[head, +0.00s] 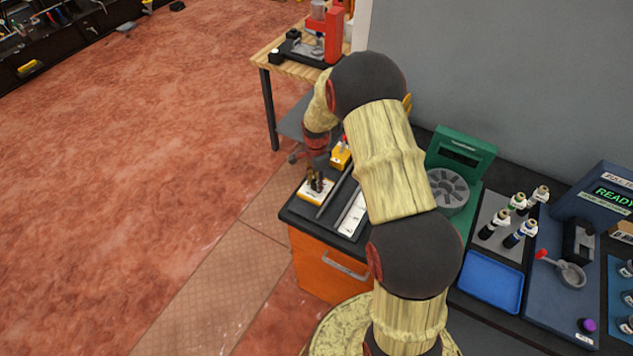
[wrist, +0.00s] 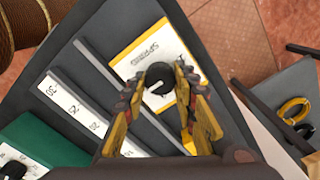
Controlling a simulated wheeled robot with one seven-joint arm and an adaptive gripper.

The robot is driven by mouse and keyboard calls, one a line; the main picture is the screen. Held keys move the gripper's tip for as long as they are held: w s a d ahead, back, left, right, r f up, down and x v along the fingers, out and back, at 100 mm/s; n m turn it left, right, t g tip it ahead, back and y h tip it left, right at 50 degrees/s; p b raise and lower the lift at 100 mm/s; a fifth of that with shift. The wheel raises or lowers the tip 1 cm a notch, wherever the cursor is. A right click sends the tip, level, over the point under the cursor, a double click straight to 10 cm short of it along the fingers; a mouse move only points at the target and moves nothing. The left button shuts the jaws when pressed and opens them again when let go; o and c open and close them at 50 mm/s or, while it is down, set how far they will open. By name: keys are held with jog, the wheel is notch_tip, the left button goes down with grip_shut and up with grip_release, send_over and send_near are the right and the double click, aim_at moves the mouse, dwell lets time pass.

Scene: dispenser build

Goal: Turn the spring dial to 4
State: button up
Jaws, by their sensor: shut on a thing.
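The spring dial is a black round knob (wrist: 158,78) with a pale pointer line, on a white plate with a yellow edge (wrist: 128,66) marked SPRING. In the wrist view my gripper (wrist: 160,85) has a finger on each side of the knob and is shut on it. The scale numbers around the dial are too small or hidden to read. In the head view my gripper (head: 317,182) reaches down onto the spring plate (head: 312,197) at the bench's left corner, and the knob is mostly hidden there.
A white numbered scale strip (wrist: 72,103) lies between dark rails beside the plate. A green machine (head: 463,150) with a grey slotted wheel stands at the right. Bottles (head: 497,223) and a blue tray (head: 491,282) lie further right. The floor at the left is clear.

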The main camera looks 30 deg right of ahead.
jog(key=o, duration=1.1)
jog(key=shift+o, duration=0.2)
notch_tip(320, 180, up, 12)
dwell(0.3)
